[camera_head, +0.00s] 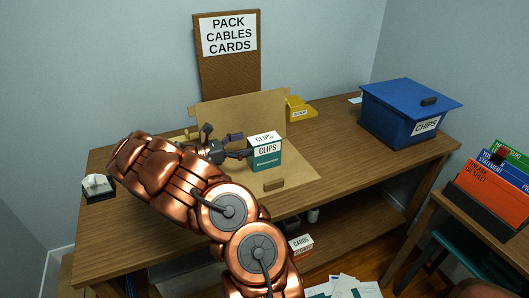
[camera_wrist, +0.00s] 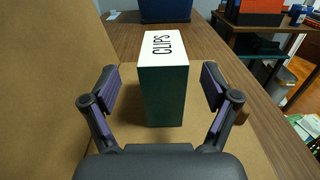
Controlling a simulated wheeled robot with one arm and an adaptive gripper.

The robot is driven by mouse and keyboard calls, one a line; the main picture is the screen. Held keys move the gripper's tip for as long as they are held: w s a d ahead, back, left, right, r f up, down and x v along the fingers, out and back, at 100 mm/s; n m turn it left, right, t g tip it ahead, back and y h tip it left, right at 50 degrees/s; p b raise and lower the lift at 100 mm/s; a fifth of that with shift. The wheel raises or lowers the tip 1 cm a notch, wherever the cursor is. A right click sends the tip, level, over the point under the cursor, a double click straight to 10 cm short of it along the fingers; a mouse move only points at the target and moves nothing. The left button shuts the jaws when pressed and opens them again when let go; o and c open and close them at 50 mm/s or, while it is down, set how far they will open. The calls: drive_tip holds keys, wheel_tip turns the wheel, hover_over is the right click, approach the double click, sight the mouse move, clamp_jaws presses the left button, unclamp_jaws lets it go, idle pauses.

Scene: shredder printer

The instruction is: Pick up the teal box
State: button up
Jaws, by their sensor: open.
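The teal box (camera_head: 265,157) has a white top band and top face lettered CLIPS. It stands upright on a tan board on the wooden table. In the wrist view the box (camera_wrist: 166,95) shows its dark teal side and white top, centred ahead of my gripper. My gripper (camera_wrist: 164,85) is open, with one finger on each side of the box's near part and a gap on both sides. In the head view my gripper (camera_head: 238,147) is just left of the box. My arm hides part of the table in front.
A tan upright panel (camera_head: 240,110) stands behind the box. A small brown block (camera_head: 274,184) lies in front of it. A blue CHIPS bin (camera_head: 405,112) stands at the right, and a yellow box (camera_head: 299,110) at the back. The table between box and bin is clear.

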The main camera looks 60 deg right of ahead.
sight(264, 138)
drive_tip(key=shift+x, duration=3.65)
drive_tip(key=shift+s+a+r, duration=0.15)
drive_tip(key=c, duration=1.6)
